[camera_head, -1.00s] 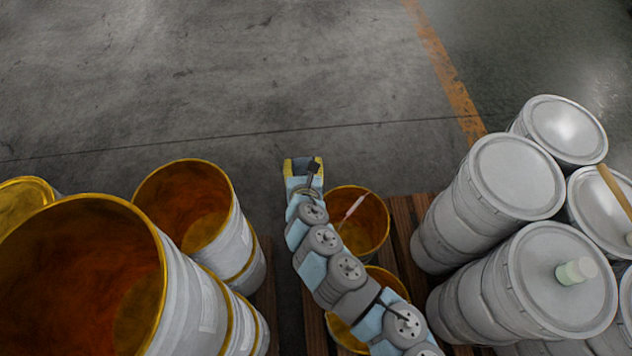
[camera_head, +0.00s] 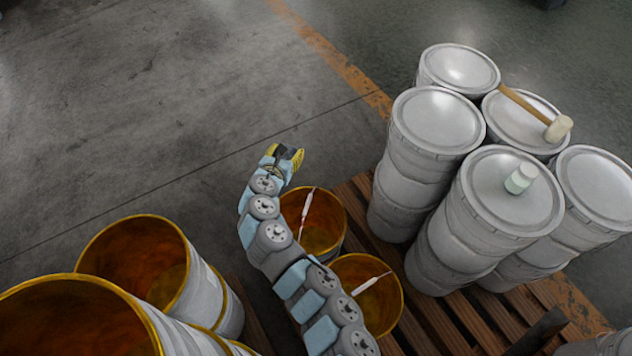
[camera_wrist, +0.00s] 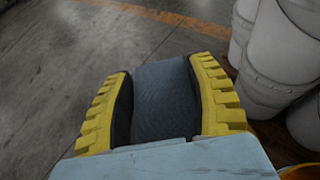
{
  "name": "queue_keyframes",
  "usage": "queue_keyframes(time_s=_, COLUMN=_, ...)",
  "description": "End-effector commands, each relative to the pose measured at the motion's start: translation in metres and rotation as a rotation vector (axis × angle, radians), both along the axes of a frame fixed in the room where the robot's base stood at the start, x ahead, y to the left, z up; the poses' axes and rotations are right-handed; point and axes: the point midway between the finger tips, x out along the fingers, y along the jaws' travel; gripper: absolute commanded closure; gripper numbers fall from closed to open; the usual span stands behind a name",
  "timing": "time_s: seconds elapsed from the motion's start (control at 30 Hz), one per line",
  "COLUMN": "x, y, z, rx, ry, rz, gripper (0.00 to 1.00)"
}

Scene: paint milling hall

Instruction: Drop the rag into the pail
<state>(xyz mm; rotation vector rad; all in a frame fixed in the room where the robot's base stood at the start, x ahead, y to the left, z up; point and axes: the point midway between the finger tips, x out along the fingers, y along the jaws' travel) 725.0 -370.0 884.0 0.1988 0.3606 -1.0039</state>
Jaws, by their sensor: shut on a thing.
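My gripper (camera_head: 287,155) is shut on a dark grey-blue rag, held between its yellow fingers above the floor. In the wrist view the rag (camera_wrist: 163,100) fills the gap between the fingers of my gripper (camera_wrist: 160,68). An open pail with a yellow rim (camera_head: 328,222) stands just below and right of my gripper, apart from it. A second open pail (camera_head: 391,302) stands nearer, beside my arm. Each has a thin white-handled tool leaning in it. I cannot tell which is the task's pail. My arm hides part of both.
Several lidded white buckets (camera_head: 437,120) stand stacked on a wooden pallet (camera_head: 425,310) at right. A mallet (camera_head: 535,113) and a small pale jar (camera_head: 520,178) lie on lids. Large open drums (camera_head: 140,255) stand at lower left. The floor beyond is clear.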

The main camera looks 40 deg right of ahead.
Motion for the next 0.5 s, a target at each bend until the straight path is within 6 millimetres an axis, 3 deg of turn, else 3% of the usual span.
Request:
queue_keyframes(time_s=0.03, x=-0.007, y=-0.014, z=-0.018, rx=0.007, ry=0.0, rz=-0.058, gripper=0.72)
queue_keyframes(time_s=0.2, x=-0.035, y=-0.045, z=-0.064, rx=0.005, ry=0.002, rz=-0.228, gripper=0.72)
queue_keyframes(time_s=0.37, x=-0.053, y=-0.055, z=-0.1, rx=0.003, ry=0.003, rz=-0.337, gripper=0.72)
queue_keyframes(time_s=0.5, x=-0.061, y=-0.054, z=-0.118, rx=0.002, ry=-0.001, rz=-0.391, gripper=0.72)
